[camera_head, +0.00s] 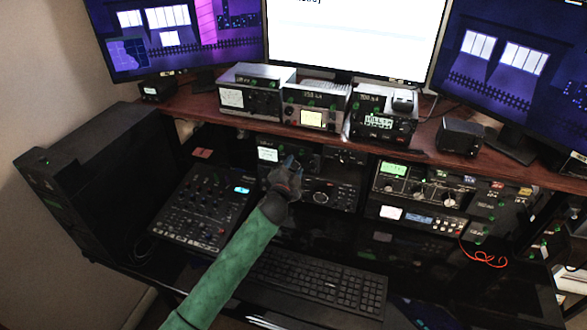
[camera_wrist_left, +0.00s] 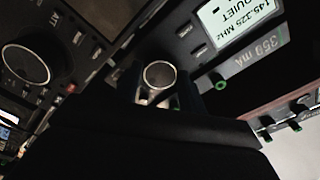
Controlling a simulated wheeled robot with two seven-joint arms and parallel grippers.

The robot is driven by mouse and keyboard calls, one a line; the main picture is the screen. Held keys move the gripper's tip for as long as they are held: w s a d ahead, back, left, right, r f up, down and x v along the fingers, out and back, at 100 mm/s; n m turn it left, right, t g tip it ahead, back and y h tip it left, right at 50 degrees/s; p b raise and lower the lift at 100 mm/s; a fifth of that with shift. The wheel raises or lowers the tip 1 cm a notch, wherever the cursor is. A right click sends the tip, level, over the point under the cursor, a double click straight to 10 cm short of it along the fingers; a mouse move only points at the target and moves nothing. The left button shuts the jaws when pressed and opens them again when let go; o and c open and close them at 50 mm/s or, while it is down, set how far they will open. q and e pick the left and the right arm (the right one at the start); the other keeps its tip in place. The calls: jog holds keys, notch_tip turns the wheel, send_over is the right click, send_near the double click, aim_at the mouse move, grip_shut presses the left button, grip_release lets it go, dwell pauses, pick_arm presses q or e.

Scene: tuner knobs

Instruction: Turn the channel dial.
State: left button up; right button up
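My left gripper (camera_head: 287,170) reaches up to the radio panel (camera_head: 268,141) under the desk shelf and covers part of its front. In the left wrist view, a small round knob (camera_wrist_left: 159,75) with a pale rim stands between the tips of my left gripper (camera_wrist_left: 160,92). One dark finger is close on each side of it, but I cannot tell whether they press on it. Its label is not visible, so I cannot confirm it is the channel dial. A larger dark dial (camera_wrist_left: 26,62) is at the left of that view. My right gripper is not in view.
A lit display (camera_wrist_left: 240,22) is near the small knob. A mixer (camera_head: 204,205) lies left of my arm and a keyboard (camera_head: 318,282) below it. Another radio (camera_head: 424,187) is to the right. Several instruments stand on the shelf above, below the monitors (camera_head: 352,38).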

pick_arm(q)
jog(key=o, duration=0.3)
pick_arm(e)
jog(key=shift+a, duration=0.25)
pick_arm(q)
jog(key=shift+s, duration=0.1)
jog(key=shift+s+a+f, duration=0.1)
jog(key=shift+s, duration=0.25)
jog(key=b+v, duration=0.2)
jog(key=v, duration=0.5)
jog(key=shift+b, duration=0.35)
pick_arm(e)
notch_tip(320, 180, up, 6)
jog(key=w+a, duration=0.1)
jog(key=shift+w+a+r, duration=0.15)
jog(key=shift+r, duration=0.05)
pick_arm(q)
jog(key=shift+w, duration=0.1)
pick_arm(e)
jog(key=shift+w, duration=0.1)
